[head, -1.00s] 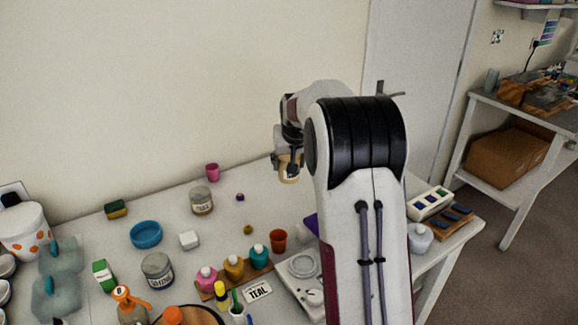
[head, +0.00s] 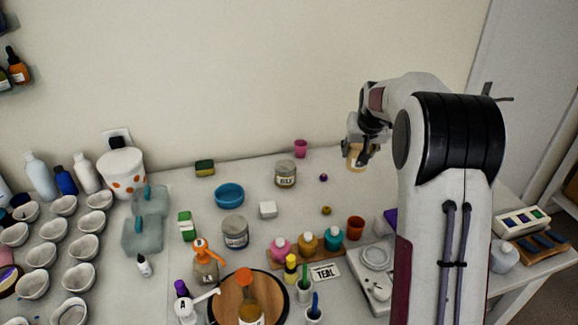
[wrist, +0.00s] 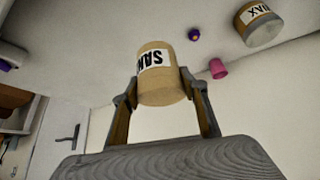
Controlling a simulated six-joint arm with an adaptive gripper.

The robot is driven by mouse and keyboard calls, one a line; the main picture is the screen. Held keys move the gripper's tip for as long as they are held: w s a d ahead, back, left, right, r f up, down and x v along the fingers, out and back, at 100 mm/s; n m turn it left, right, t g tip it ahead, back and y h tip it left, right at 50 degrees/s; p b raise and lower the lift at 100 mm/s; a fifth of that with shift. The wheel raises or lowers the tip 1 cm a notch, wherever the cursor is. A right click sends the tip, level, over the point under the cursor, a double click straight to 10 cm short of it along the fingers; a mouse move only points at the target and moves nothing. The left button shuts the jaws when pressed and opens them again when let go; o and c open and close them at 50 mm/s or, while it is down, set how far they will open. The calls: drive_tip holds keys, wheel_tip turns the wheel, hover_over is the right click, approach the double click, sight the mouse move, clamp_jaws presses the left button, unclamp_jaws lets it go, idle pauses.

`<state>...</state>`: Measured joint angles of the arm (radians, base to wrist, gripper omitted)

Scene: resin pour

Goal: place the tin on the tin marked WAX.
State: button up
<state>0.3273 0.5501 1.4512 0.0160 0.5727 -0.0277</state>
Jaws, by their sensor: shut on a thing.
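My gripper (wrist: 160,98) is shut on a tan tin (wrist: 160,88) whose white label starts with SAN, upside down in the wrist view. The held tin also shows in the head view (head: 356,158), up in the air above the back of the table, right of the pink cup. The tin marked WAX (wrist: 259,26) shows at the upper right of the wrist view, apart from the held tin. In the head view the WAX tin (head: 286,175) stands upright on the table, left of my gripper, with nothing on top.
The pink cup (head: 301,148) stands behind the WAX tin, and a small purple object (head: 323,177) lies to its right. A blue bowl (head: 229,195), white block (head: 268,209) and grey-labelled tin (head: 235,233) are left and in front. Bare table surrounds the WAX tin.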

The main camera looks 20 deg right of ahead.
drive_tip(key=w+a+r+n+y, duration=0.1)
drive_tip(key=w+a, duration=0.3)
drive_tip(key=a, duration=0.2)
drive_tip(key=w+a+r+n, duration=0.1)
drive_tip(key=w+a+r, duration=0.15)
drive_tip(key=a, duration=0.35)
wheel_tip(320, 180, up, 4)
hover_over(285, 166)
drive_tip(key=shift+s+f+n+y, duration=0.15)
drive_tip(key=shift+n+y, duration=0.15)
drive_tip(key=shift+n, duration=0.1)
drive_tip(key=shift+f, duration=0.1)
drive_tip(key=shift+f, duration=3)
drive_tip(key=shift+f, duration=0.15)
drive_tip(key=shift+f, duration=1.75)
drive_tip(key=shift+f, duration=0.15)
